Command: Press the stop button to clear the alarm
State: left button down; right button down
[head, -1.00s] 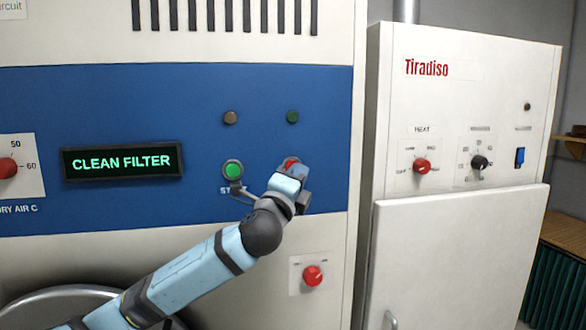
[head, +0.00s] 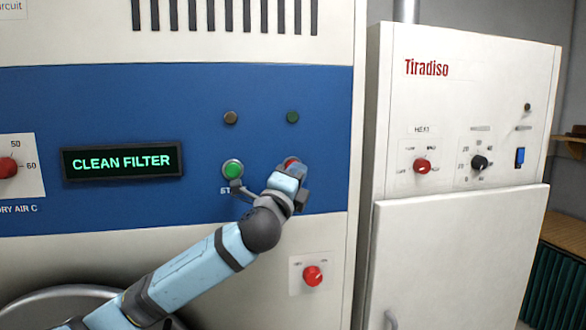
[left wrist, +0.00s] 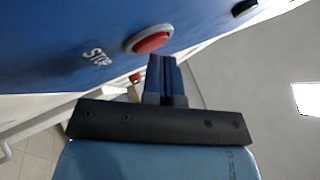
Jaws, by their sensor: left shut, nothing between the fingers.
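The red stop button (head: 291,161) is on the blue panel, partly hidden behind my left gripper (head: 289,179) in the head view. In the left wrist view the red button (left wrist: 152,43) has a pale collar, with a "STOP" label (left wrist: 96,57) beside it. My left gripper (left wrist: 163,62) is shut and empty, its fingertips close to the button's edge; I cannot tell if they touch it. The display (head: 122,161) reads "CLEAN FILTER" in green. My right gripper is not in view.
A green button (head: 232,170) sits just left of the red one, its label partly covered by my arm. Two dark round lamps (head: 231,118) (head: 292,117) are above. A red knob (head: 313,276) is below right. A white Tiradiso cabinet (head: 455,240) stands to the right.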

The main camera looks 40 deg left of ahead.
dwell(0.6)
pick_arm(q)
jog(key=shift+s+d, duration=0.45)
jog(key=s+d+p, duration=0.1)
jog(key=s+d, duration=0.2)
jog(key=shift+s+d, duration=0.1)
jog(key=shift+d, duration=0.3)
dwell(0.9)
